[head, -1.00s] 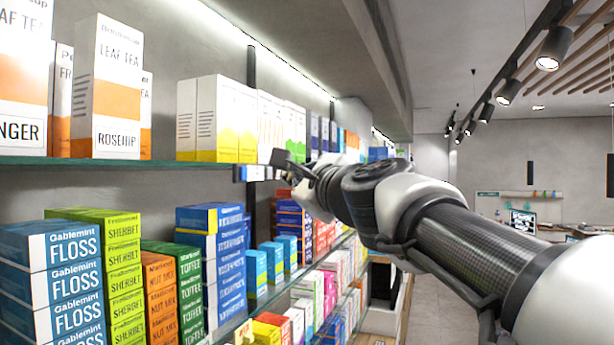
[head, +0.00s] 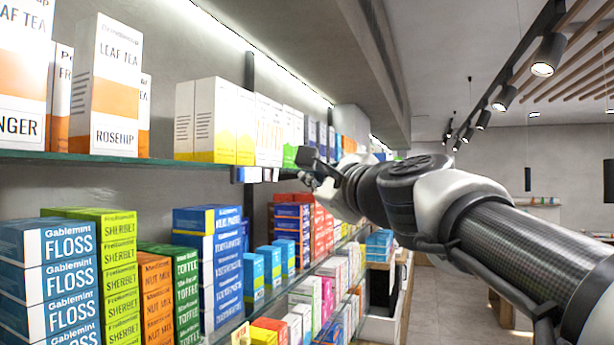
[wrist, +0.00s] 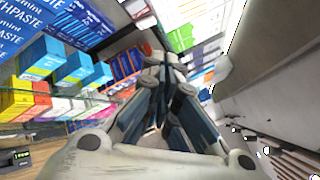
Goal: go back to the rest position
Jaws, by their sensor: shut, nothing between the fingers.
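My gripper (head: 316,170) is at the end of my arm, in front of the shelves in the head view, near the edge of the upper glass shelf. In the wrist view its fingers (wrist: 160,70) are together and hold nothing. In the head view the gripper is small and partly hidden by my wrist. It looks apart from the boxes, though the exact gap to the shelf edge cannot be told.
The upper glass shelf (head: 100,158) holds tea boxes (head: 118,85) and white-yellow boxes (head: 215,120). Below stand blue floss boxes (head: 70,285), green sherbet boxes (head: 118,270) and orange nut mix boxes (head: 155,300). The aisle floor (head: 440,300) at right is open.

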